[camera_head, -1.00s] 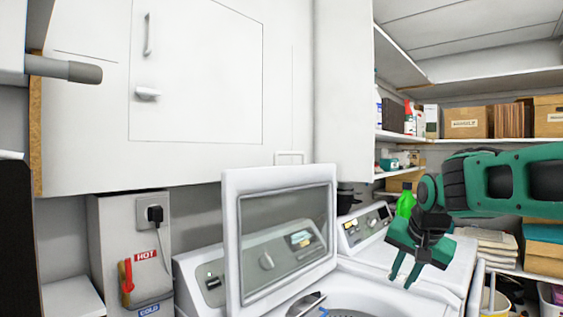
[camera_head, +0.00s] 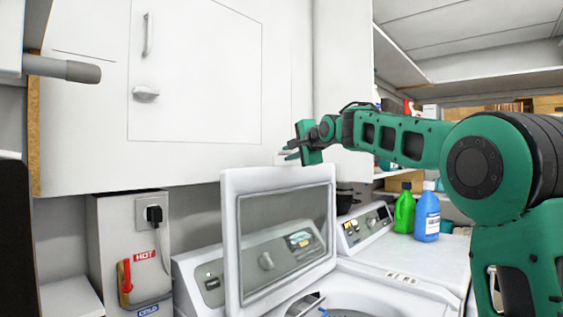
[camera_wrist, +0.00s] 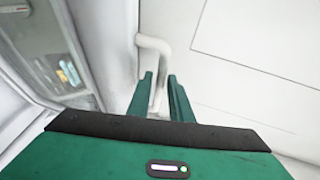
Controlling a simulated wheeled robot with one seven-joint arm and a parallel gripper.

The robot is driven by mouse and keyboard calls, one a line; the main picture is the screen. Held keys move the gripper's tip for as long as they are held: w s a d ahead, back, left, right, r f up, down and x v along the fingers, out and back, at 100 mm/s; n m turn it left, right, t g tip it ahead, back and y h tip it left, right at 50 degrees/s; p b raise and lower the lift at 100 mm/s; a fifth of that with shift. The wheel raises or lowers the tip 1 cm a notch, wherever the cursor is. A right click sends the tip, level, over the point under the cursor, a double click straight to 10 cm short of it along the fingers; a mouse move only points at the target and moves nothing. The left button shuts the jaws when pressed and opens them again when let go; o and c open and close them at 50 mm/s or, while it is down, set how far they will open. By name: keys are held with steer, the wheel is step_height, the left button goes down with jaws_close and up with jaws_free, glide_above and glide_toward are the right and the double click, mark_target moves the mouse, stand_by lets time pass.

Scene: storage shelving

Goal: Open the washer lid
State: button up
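The white washer lid (camera_head: 230,240) with its glass panel stands upright, raised above the washer tub (camera_head: 350,312). In the wrist view the lid's glass (camera_wrist: 50,55) shows at the upper left. My gripper (camera_head: 289,152) is above and beside the lid's top right corner, in front of the cabinet. In the wrist view my gripper's two fingers (camera_wrist: 162,85) are apart, with a white cabinet handle (camera_wrist: 155,45) seen between and beyond them. I cannot tell whether they touch the handle. Nothing is visibly held.
White cabinets (camera_head: 90,120) hang above the washer. A second machine (camera_head: 410,258) stands to the right, with a green bottle (camera_head: 404,212) and a blue bottle (camera_head: 427,218) on it. Shelves (camera_head: 490,88) run along the right. A valve box (camera_head: 120,220) is at left.

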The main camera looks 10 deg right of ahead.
steer(key=x, duration=0.6)
steer(key=shift+w, duration=0.15)
jaws_close()
